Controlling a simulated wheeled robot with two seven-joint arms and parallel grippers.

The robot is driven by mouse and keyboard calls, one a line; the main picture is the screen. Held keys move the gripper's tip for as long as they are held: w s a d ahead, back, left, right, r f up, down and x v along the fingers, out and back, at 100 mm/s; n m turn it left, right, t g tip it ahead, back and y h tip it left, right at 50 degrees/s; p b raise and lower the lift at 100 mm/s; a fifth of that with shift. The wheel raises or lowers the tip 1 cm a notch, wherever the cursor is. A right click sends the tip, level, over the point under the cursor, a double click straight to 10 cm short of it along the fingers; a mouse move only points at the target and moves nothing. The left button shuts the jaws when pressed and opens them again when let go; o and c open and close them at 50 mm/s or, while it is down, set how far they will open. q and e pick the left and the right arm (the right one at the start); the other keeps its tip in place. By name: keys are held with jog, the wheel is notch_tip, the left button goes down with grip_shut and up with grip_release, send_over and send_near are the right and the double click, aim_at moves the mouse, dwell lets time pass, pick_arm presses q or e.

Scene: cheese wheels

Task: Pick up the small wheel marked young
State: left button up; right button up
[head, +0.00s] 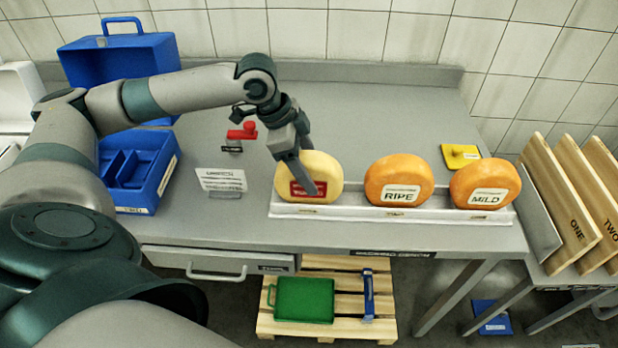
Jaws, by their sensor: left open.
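Three cheese wheels stand on edge in a row in a pale rack (350,211) on the grey bench. The leftmost is a pale yellow wheel (326,168) with a red label, partly covered by my gripper; I cannot fully read its word. An orange wheel marked RIPE (399,181) stands in the middle, and an orange wheel marked MILD (485,184) at the right. My left gripper (308,184) is open, its fingers pointing down in front of the yellow wheel's label. I cannot tell whether they touch it. My right gripper is not in view.
A blue toolbox (120,58) and a blue divided tray (138,170) sit at the left. A white sign (221,179), a red object (243,132) and a yellow object (461,154) are on the bench. Wooden boards (558,205) stand at the right.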

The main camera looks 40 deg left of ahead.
pick_arm(q)
jog(key=p+x, duration=0.1)
jog(key=x, duration=0.2)
jog(key=shift+w+d+f, duration=0.1)
jog(key=shift+f, duration=0.4)
jog(key=c, duration=1.4)
jog(key=shift+w+r, duration=0.1)
jog(key=shift+c, duration=0.9)
jog(key=shift+r, duration=0.15)
